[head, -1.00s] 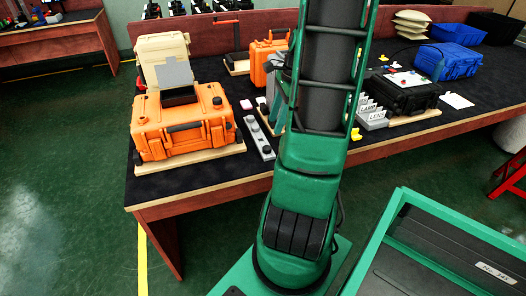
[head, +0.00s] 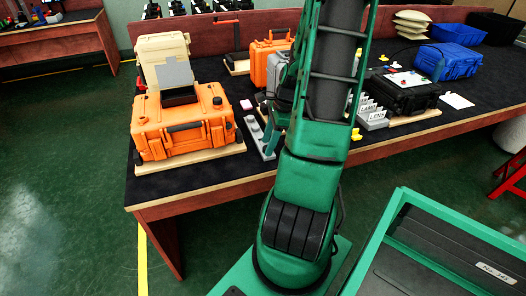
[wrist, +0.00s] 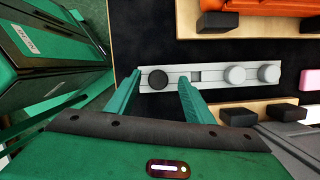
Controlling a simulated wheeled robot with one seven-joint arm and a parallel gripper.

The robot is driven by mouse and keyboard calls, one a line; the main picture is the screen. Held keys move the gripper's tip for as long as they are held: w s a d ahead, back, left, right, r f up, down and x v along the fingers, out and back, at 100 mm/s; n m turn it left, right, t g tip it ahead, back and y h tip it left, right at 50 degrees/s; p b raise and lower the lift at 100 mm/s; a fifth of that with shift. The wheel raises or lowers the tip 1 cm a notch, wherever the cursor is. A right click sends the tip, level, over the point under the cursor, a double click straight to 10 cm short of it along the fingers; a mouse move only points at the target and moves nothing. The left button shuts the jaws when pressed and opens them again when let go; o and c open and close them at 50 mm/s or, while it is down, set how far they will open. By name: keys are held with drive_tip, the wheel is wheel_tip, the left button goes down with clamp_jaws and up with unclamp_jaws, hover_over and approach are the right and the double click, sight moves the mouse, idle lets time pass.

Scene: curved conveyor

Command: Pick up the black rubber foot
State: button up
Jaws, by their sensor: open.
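The black rubber foot (wrist: 158,79) appears as a round black disc at the left end of a grey strip (wrist: 213,77) in the wrist view. My gripper (wrist: 159,84) is open, with one green finger on each side of the foot in the picture. I cannot tell whether the fingers are level with it or above it. In the head view the strip (head: 256,130) lies on the dark table beside the orange case, partly hidden by my arm.
An orange case (head: 180,122) on a wooden board stands left of the strip. A pink block (head: 246,105) lies close by. Black blocks (wrist: 238,116) sit on a board near my right finger in the wrist view. Labelled grey holders (head: 374,115) stand to the right.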

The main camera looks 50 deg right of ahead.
drive_tip(key=shift+a+f, duration=0.1)
drive_tip(key=shift+f, duration=0.3)
drive_tip(key=c, duration=1.1)
drive_tip(key=shift+w+r, duration=0.1)
wheel_tip(320, 180, up, 31)
drive_tip(key=shift+r, duration=0.15)
idle(0.5)
